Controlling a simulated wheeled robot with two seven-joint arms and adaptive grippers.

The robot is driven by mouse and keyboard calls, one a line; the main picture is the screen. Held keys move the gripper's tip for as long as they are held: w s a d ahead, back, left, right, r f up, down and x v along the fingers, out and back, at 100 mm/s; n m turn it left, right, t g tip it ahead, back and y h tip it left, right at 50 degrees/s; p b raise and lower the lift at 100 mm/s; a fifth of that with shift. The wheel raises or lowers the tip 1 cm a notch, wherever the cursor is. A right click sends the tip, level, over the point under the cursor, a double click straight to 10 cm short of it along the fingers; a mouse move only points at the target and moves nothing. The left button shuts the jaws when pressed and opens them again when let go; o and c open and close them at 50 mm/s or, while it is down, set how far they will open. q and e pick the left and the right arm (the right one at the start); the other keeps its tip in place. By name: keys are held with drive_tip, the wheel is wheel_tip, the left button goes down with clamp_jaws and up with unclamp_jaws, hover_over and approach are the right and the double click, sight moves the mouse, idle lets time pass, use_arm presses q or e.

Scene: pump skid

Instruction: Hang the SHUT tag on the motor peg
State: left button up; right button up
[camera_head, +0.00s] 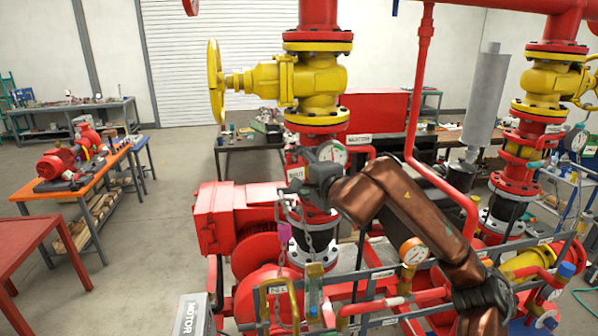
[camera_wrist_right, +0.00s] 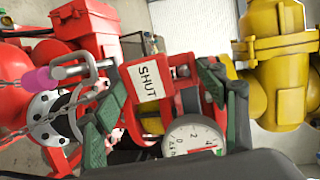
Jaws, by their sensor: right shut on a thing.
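The SHUT tag (camera_wrist_right: 148,83) is a red plate with a white label reading SHUT. In the head view the tag (camera_head: 296,174) shows at the left end of my right gripper. My right gripper (camera_wrist_right: 158,103) has its green-padded fingers on both sides of the tag and is shut on it, in the air in front of the red pipework. My left gripper is not in view.
A grey shackle-like part with a pink end (camera_wrist_right: 70,73) and a chain are close to the tag in the right wrist view. A pressure gauge (camera_wrist_right: 192,138) is below it. Yellow valves (camera_head: 318,80), red pipes and a grey rail crowd the skid. Open floor lies to the left.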

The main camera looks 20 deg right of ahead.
idle(0.4)
drive_tip(key=o, duration=1.2)
drive_tip(key=shift+s, duration=0.1)
